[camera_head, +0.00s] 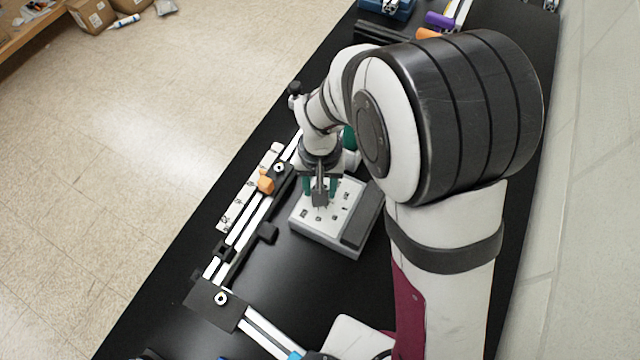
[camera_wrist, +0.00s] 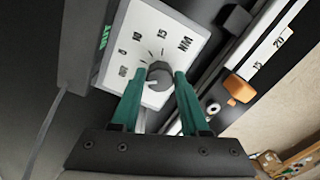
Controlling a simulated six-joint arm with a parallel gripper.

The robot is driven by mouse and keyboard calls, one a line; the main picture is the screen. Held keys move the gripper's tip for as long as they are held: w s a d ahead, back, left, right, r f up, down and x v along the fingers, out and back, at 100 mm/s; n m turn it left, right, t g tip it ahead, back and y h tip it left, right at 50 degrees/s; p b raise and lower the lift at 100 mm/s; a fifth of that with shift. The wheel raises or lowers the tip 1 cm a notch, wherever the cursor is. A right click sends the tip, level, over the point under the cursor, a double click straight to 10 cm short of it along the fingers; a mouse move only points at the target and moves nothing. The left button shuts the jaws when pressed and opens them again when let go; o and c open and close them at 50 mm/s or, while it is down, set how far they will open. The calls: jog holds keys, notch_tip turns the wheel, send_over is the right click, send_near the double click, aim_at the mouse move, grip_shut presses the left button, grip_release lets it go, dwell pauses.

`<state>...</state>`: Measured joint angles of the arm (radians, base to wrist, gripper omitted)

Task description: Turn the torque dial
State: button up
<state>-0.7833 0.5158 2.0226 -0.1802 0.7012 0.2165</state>
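The torque dial is a round grey knob (camera_wrist: 159,75) with a light pointer mark. It sits on a white face printed with 5, 10, 15 and NM around it. In the head view the dial's box (camera_head: 325,232) is a light grey unit with a dark right side, on the black table. My gripper (camera_wrist: 161,75) has two green fingers, one on each side of the knob. The head view also shows my gripper (camera_head: 320,190) over the face, with small gaps beside the knob. The fingers look open; contact with the knob is not visible.
An aluminium rail (camera_head: 240,222) with black brackets and an orange clamp (camera_head: 266,181) lies left of the box; the clamp also shows in the wrist view (camera_wrist: 239,89). A ruler strip (camera_head: 234,212) runs along it. Bare black table (camera_head: 300,285) lies in front of the box.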

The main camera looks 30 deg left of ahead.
jog(key=o, duration=0.4)
jog(key=shift+c, duration=0.2)
notch_tip(320, 180, up, 16)
jog(key=shift+f, duration=0.1)
